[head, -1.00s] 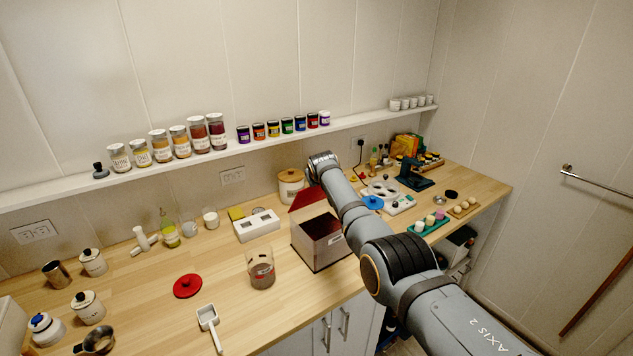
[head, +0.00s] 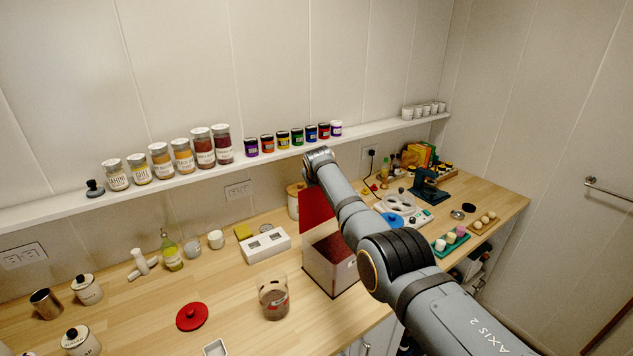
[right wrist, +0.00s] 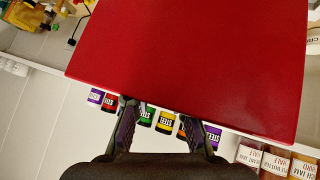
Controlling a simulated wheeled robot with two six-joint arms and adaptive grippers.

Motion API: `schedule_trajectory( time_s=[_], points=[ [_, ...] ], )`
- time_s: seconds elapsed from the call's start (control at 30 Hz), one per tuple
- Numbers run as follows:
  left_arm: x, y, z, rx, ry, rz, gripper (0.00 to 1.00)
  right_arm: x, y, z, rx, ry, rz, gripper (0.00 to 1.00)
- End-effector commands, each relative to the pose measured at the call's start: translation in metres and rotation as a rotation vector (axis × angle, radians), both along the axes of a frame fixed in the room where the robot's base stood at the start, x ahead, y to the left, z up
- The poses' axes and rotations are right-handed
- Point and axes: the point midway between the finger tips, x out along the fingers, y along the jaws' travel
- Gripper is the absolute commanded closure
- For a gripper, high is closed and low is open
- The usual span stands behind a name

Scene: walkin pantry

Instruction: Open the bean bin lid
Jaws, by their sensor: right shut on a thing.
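The bean bin (head: 322,274) is a boxy container with a pale front on the wooden counter. Its red lid (head: 315,211) stands raised at the back edge, and a dark red interior shows below it. The lid (right wrist: 195,60) fills the upper middle of the right wrist view. In the head view my right arm covers part of the bin, and the fingers are hidden. My left gripper is not in view.
A clear cup (head: 273,299) and a red round lid (head: 192,316) lie left of the bin. A white two-slot box (head: 264,247) and a canister (head: 293,202) stand behind. A shelf (head: 170,183) with jars runs above.

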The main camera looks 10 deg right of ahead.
Motion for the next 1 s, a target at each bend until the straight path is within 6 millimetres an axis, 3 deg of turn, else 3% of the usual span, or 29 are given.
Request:
schedule_trajectory(
  time_s=[0.03,1.0],
  points=[
    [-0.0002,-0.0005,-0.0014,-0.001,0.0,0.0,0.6,-0.0016,0.0004,-0.0074,0.0,0.011,0.001,1.0],
    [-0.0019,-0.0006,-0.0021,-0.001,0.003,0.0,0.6,-0.0041,0.0,-0.0143,0.0,0.026,-0.001,1.0]
  ],
)
